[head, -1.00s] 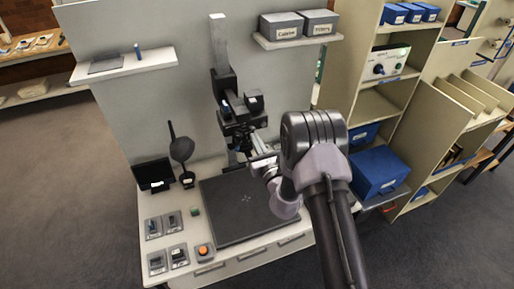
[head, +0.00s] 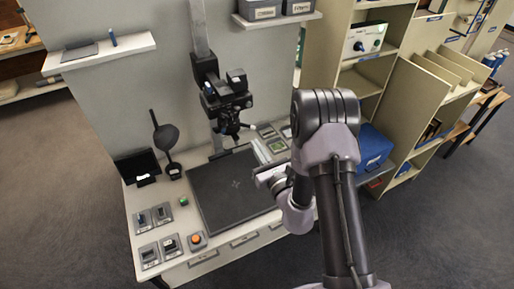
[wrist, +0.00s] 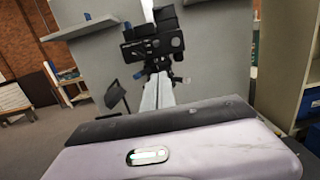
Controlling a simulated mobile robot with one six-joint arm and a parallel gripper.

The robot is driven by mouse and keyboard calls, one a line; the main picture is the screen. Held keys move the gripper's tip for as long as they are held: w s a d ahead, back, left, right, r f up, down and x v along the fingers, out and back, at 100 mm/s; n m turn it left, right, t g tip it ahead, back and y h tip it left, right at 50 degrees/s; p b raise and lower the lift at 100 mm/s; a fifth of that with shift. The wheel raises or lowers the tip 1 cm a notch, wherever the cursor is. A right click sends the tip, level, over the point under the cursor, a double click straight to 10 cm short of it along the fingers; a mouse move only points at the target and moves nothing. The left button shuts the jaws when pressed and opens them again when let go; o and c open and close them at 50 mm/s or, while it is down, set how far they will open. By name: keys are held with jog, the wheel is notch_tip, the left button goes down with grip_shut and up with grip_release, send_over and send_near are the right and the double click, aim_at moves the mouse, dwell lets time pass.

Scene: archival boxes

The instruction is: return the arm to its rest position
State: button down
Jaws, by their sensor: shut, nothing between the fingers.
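My arm rises from the lower right of the head view, bends at a dark elbow, and its lilac forearm drops toward the front right of the copy stand's workbench. My gripper (wrist: 158,88) shows in the wrist view as pale fingers close together, with nothing between them. In the head view the gripper end is small and partly hidden by the wrist, near the right side of the dark baseboard (head: 222,205). The camera on its column (head: 226,98) stands behind the baseboard; in the wrist view it is beyond the fingertips.
Switch boxes and an orange button (head: 196,239) line the bench's front left. A small black screen (head: 138,168) and a dark round-headed lamp (head: 166,138) stand at left. A blue box (head: 373,148) and shelving (head: 425,95) are at right. Open floor lies left and right.

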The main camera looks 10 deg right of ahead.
jog(key=s+a+r+n+g+y+b, duration=0.2)
jog(key=a+r+n+y, duration=0.3)
jog(key=a+r+y, duration=0.25)
jog(key=s+a+r+n+g+y+b, duration=0.4)
jog(key=s+a+r+n+g+y, duration=0.1)
jog(key=s+a+n+g, duration=0.7)
jog(key=s+d+f+n+g+h+b, duration=0.2)
jog(key=s+n+h, duration=0.2)
jog(key=s, duration=0.4)
jog(key=s+d+f+n+g+h+b, duration=0.1)
jog(key=s+d+f+n+g+h, duration=0.15)
jog(key=s, duration=0.55)
jog(key=s+d+f+n+t+h+b, duration=0.1)
jog(key=d+f+n+t+h+b, duration=0.1)
jog(key=d+n+t+h, duration=0.3)
jog(key=d+t+h+b, duration=0.1)
jog(key=d+h, duration=0.3)
jog(key=d, duration=0.5)
jog(key=shift+d, duration=0.4)
